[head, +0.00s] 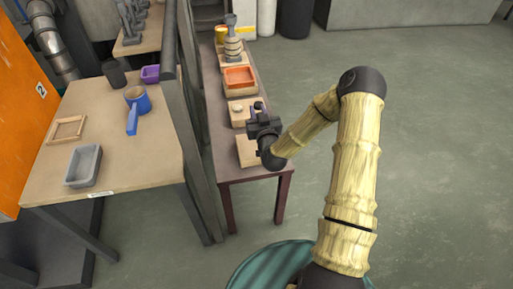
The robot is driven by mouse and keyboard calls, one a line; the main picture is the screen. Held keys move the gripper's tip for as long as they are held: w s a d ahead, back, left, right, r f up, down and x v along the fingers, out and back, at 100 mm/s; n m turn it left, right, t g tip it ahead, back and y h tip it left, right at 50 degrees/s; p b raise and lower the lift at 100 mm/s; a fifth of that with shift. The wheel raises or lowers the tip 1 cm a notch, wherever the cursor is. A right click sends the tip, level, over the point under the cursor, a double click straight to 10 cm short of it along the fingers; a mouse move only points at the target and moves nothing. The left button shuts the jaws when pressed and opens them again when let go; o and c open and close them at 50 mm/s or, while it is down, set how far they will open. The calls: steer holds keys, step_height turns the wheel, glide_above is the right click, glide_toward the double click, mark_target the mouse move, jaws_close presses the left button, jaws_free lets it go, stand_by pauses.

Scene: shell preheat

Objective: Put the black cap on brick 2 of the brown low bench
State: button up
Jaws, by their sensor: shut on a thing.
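The brown low bench (270,172) runs away from me behind a dark rail, with a row of pale bricks on it. The nearest brick (247,152) is bare on its visible top. The one beyond it (237,121) bears a small whitish thing (237,108). No brick numbers are readable. My gripper (259,108) is over the bench's right half, near these two bricks. It is shut on a small dark thing, which seems to be the black cap; its outline merges with the dark jaws. The gap between it and the bricks cannot be judged.
An orange tray (239,75) sits on a farther brick, and a ringed stack (233,46) stands behind it. The dark rail (196,120) closes the bench's left side. Floor at right is clear.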

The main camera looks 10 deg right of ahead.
steer(key=shift+w+a+f, duration=0.1)
steer(key=shift+w+a, duration=0.05)
steer(key=shift+w, duration=0.3)
steer(key=shift+w+r, duration=0.2)
steer(key=shift+r, duration=0.05)
steer(key=shift+s, duration=0.1)
steer(key=shift+f, duration=0.15)
step_height(320, 180, down, 6)
steer(key=shift+b, duration=0.9)
steer(key=shift+f+b, duration=0.5)
steer(key=shift+f, duration=1.35)
